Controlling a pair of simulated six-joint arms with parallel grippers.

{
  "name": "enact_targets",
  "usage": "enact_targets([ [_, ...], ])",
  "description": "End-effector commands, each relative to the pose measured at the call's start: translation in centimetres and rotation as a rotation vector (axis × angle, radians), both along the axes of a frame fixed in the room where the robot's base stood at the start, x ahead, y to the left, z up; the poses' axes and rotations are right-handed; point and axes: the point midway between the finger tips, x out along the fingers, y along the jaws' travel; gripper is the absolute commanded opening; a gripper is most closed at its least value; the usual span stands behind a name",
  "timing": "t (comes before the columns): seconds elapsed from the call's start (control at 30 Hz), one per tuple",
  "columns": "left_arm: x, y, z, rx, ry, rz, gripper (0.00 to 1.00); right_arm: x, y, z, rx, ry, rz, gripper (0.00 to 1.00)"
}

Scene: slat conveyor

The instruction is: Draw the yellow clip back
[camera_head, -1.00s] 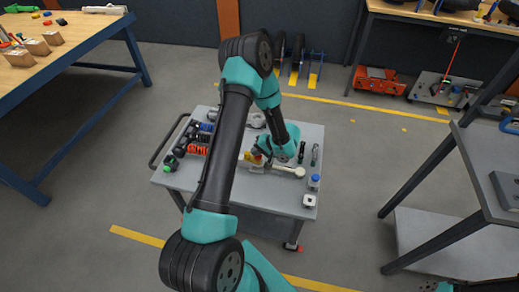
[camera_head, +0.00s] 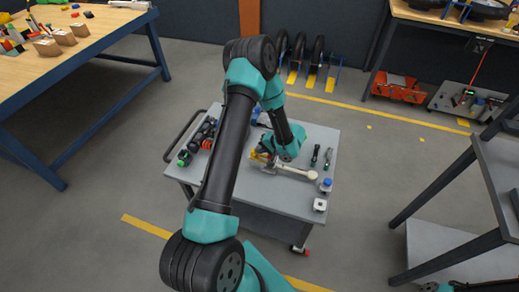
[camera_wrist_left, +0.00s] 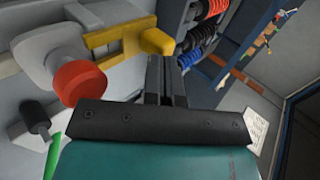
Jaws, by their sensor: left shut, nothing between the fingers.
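The yellow clip (camera_wrist_left: 122,38) is a bent bar with a rounded end in the wrist view. It sits across a pale grey fitting beside a red round knob (camera_wrist_left: 80,82). In the head view the yellow clip (camera_head: 262,156) is a small patch on the cart, partly covered by my left wrist. My left gripper (camera_wrist_left: 164,66) is shut and empty, its fingertips close beside the clip's rounded end. I cannot tell whether they touch it. In the head view my left gripper (camera_head: 270,156) is low over the cart, its fingers mostly hidden. My right gripper is out of view.
The grey cart (camera_head: 240,193) also carries dark tools (camera_head: 321,157), a blue-capped item (camera_head: 325,185) and a pale rod (camera_head: 300,173). A wooden bench (camera_head: 45,75) stands at left and a grey shelf unit (camera_head: 500,165) at right. The floor around the cart is clear.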

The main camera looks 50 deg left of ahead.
Motion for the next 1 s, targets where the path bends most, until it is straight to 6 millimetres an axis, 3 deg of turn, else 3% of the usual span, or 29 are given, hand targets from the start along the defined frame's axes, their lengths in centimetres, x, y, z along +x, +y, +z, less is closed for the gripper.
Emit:
enact_targets([
  [0.27,0.4,-0.6,0.7,0.001,-0.001,0.0,0.0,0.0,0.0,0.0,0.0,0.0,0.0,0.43],
  [0.73,2.7,-5.4,5.8,0.001,-0.002,0.002,0.0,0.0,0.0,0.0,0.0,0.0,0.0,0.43],
  [1.0,3.1,-6.3,6.8,0.0,0.0,0.004,0.0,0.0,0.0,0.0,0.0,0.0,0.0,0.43],
])
